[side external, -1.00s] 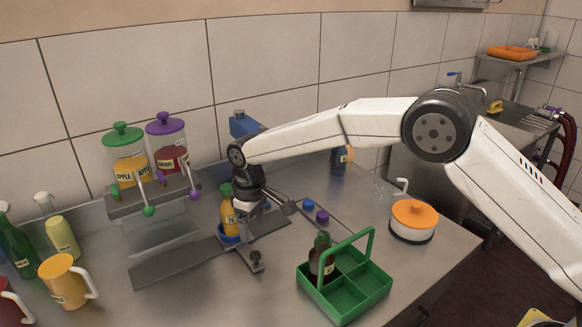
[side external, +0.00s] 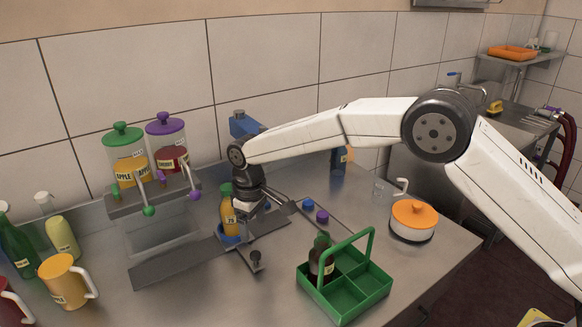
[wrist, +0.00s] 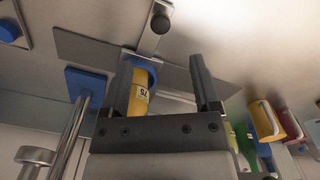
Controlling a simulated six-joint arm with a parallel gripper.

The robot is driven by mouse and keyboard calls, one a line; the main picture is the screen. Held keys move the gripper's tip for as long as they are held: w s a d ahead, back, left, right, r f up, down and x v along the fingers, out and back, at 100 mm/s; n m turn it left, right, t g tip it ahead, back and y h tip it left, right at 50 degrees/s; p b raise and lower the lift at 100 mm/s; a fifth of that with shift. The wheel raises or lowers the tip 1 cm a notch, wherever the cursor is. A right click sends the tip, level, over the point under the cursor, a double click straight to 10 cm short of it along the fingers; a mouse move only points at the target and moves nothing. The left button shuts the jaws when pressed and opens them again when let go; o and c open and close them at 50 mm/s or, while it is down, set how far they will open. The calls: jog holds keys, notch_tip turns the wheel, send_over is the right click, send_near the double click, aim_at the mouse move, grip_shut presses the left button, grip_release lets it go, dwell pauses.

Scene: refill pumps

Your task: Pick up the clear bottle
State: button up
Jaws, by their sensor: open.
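An orange-filled bottle with a green cap and a "75" label (side external: 228,212) stands upright in a blue ring holder (side external: 230,238) on the counter. My gripper (side external: 262,207) is beside it on its right, in front of the dispensers. In the wrist view my gripper (wrist: 161,65) is open. The bottle (wrist: 138,98) shows beside and partly behind the left finger, and I cannot tell whether they touch. A pale yellow-green bottle with a white cap (side external: 62,238) stands at the far left; I cannot tell which bottle counts as clear.
Two juice dispensers (side external: 150,165) stand behind on a rack. A green carrier (side external: 345,290) holds a dark bottle (side external: 321,262). An orange-lidded pot (side external: 412,220) stands right. A yellow pitcher (side external: 65,285) and a green bottle (side external: 17,250) are left. A grey plate (side external: 180,262) lies under the holder.

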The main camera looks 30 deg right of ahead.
aim_at(229, 187)
jog(key=shift+o, duration=0.5)
jog(key=w+r+t+y, duration=0.1)
jog(key=w+r, duration=0.1)
jog(key=w, duration=0.1)
jog(key=w+d+r+t+y, duration=0.1)
jog(key=w+r+t, duration=0.1)
jog(key=w, duration=0.1)
jog(key=w+d+r+t+y, duration=0.1)
jog(key=w+r+t, duration=0.1)
jog(key=w+r, duration=0.1)
jog(key=shift+w+n, duration=0.4)
jog(key=shift+w, duration=0.2)
jog(key=shift+x, duration=1.4)
jog(key=shift+a+f, duration=0.1)
jog(key=shift+f, duration=0.05)
jog(key=shift+a+x, duration=0.1)
jog(key=shift+x, duration=1.1)
jog(key=shift+a+x, duration=0.15)
jog(key=shift+x, duration=1.1)
